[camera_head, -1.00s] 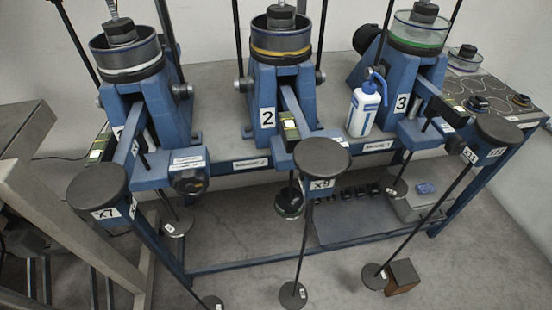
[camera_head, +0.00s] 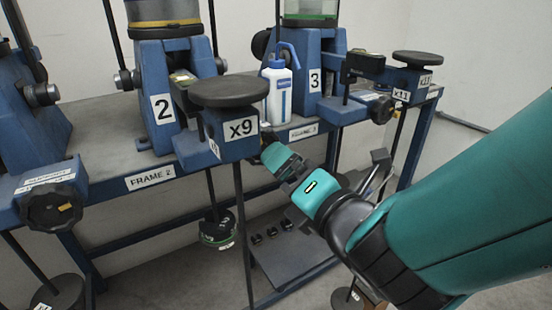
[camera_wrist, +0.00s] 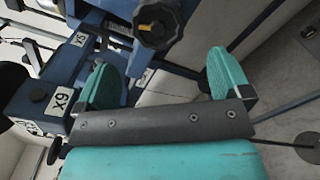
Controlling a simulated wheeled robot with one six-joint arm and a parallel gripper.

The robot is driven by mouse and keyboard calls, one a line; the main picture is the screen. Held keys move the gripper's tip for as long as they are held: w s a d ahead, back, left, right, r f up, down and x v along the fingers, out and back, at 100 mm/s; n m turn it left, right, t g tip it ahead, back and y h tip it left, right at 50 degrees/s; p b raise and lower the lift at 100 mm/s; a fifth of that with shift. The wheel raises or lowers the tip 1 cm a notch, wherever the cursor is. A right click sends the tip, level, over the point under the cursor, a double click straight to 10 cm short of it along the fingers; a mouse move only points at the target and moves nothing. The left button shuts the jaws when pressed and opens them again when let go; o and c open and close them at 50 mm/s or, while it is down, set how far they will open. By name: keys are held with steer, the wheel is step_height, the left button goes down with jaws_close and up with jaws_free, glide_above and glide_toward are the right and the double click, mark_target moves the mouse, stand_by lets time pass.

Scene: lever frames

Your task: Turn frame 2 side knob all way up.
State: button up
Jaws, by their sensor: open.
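The frame 2 side knob (camera_wrist: 158,22) is a dark, lobed knob at the top middle of the wrist view, with a small yellow mark. My gripper (camera_wrist: 163,68) is open, with its two teal fingers apart and nothing between them. The knob lies beyond the fingertips and looks apart from them. The x9 lever end (camera_wrist: 62,98) is to the left in the wrist view. In the head view, the x9 block (camera_head: 238,130) with its round disc stands just left of my gripper (camera_head: 280,158), and the knob is mostly hidden behind it.
A white bottle (camera_head: 277,92) stands on the bench between frames 2 and 3. Another knob (camera_head: 55,205) is at the left and the frame 3 knob (camera_head: 382,108) at the right. The x11 lever (camera_head: 412,75) stands beyond. Hanging rods and weights are below.

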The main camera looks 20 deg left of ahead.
mark_target(264, 147)
steer(key=p+x, duration=0.9)
steer(key=shift+w+a+r, duration=0.1)
steer(key=shift+a+r, duration=0.05)
steer(key=shift+r, duration=0.2)
steer(key=shift+a+f, duration=0.1)
steer(key=shift+f, duration=0.2)
steer(key=shift+c, duration=1.1)
steer(key=c, duration=0.7)
steer(key=shift+c, duration=0.4)
steer(key=shift+f, duration=0.1)
